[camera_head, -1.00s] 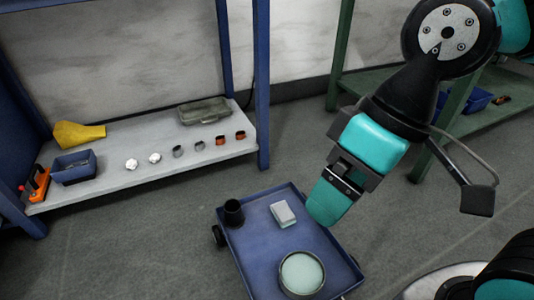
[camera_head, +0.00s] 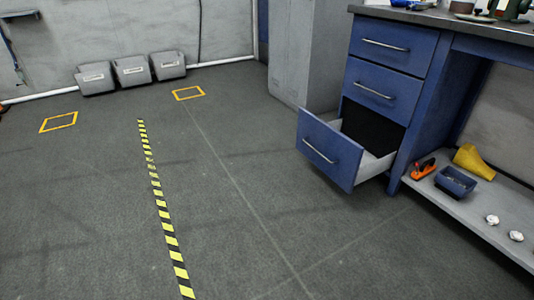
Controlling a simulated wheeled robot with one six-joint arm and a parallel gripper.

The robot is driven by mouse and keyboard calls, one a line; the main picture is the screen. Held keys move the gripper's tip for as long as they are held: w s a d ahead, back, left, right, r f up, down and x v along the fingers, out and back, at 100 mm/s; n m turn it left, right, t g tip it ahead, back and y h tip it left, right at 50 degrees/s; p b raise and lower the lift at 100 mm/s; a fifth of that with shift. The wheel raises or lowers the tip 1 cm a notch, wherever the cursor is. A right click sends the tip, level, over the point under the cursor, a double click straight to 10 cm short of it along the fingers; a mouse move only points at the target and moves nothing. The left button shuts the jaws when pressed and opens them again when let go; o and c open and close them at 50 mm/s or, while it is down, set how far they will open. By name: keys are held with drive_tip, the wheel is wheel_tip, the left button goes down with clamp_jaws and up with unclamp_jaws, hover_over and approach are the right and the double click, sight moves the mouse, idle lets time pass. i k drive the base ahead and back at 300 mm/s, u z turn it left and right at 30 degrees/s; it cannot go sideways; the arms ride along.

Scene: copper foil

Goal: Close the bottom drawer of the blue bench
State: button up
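The blue bench (camera_head: 419,120) stands at the right in the head view, with a stack of drawers under its dark top. Its bottom drawer (camera_head: 328,150) is pulled well out toward the left, showing its blue front, a silver bar handle and a light side wall. The inside is dark, and I cannot tell whether anything lies in it. The middle drawer (camera_head: 379,89) and the top drawer (camera_head: 388,48) are shut. My gripper is not in this view.
A low grey shelf (camera_head: 462,212) beside the drawers holds a blue bin (camera_head: 455,182), a yellow scoop (camera_head: 473,161) and an orange tool (camera_head: 424,169). A grey cabinet (camera_head: 306,50) stands behind. Grey bins (camera_head: 131,70) line the wall. Floor before the drawer is clear, with a striped tape line (camera_head: 160,205).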

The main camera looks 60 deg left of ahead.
sight(347, 162)
drive_tip(key=u, duration=0.3)
drive_tip(key=k, duration=0.65)
drive_tip(key=u, duration=0.85)
drive_tip(key=i, duration=0.7)
drive_tip(key=u, duration=0.3)
